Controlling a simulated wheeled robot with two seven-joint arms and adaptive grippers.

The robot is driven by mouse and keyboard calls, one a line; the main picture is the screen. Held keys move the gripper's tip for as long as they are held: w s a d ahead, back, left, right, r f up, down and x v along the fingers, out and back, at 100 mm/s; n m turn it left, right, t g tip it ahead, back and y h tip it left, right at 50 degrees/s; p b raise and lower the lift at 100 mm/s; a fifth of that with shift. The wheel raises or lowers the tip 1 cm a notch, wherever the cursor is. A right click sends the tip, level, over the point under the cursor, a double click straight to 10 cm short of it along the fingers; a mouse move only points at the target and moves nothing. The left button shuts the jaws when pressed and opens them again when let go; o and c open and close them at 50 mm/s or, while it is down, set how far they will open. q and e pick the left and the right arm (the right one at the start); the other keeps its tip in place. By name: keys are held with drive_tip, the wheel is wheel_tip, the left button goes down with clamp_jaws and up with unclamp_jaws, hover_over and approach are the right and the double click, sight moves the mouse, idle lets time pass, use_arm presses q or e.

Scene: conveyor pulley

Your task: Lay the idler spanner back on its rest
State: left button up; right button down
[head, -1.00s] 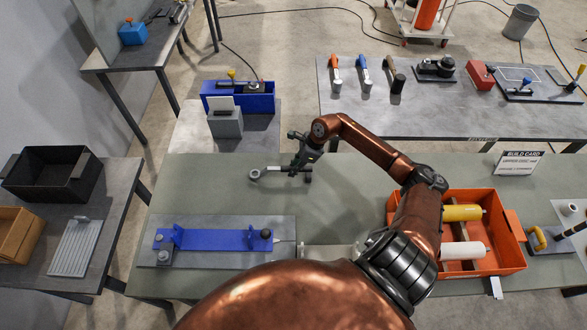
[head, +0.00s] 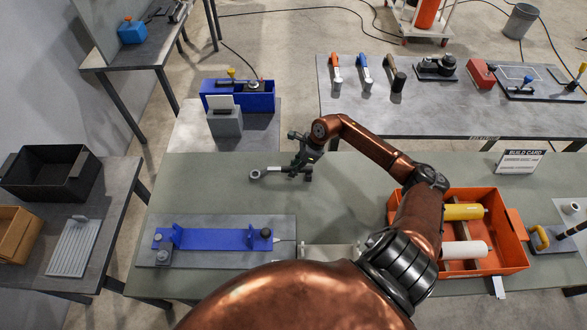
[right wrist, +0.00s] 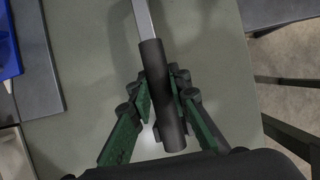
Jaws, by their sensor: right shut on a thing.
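The idler spanner (head: 275,169) has a ring head at its left end, a pale shaft and a dark grip. It is over the green-grey table, left of centre in the head view. My right gripper (head: 304,168) is at its grip end. In the right wrist view, the green and black fingers (right wrist: 166,98) are shut on either side of the dark grip of the spanner (right wrist: 164,75). The pale shaft runs up out of that picture. I cannot tell the spanner's height above the table. I cannot make out its rest for certain. My left gripper is not in view.
A grey plate (head: 210,260) with a blue bracket (head: 210,239) lies at the front left. An orange crate (head: 515,262) with a yellow and a white roller stands at the right. A build card (head: 518,162) stands behind it. The table's back left is clear.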

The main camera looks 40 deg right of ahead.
drive_tip(key=shift+f+b, duration=0.3)
drive_tip(key=shift+f, duration=0.1)
drive_tip(key=c, duration=1.7)
unclamp_jaws()
drive_tip(key=shift+c, duration=0.2)
drive_tip(key=shift+p+v, duration=2.05)
drive_tip(key=shift+v, duration=2)
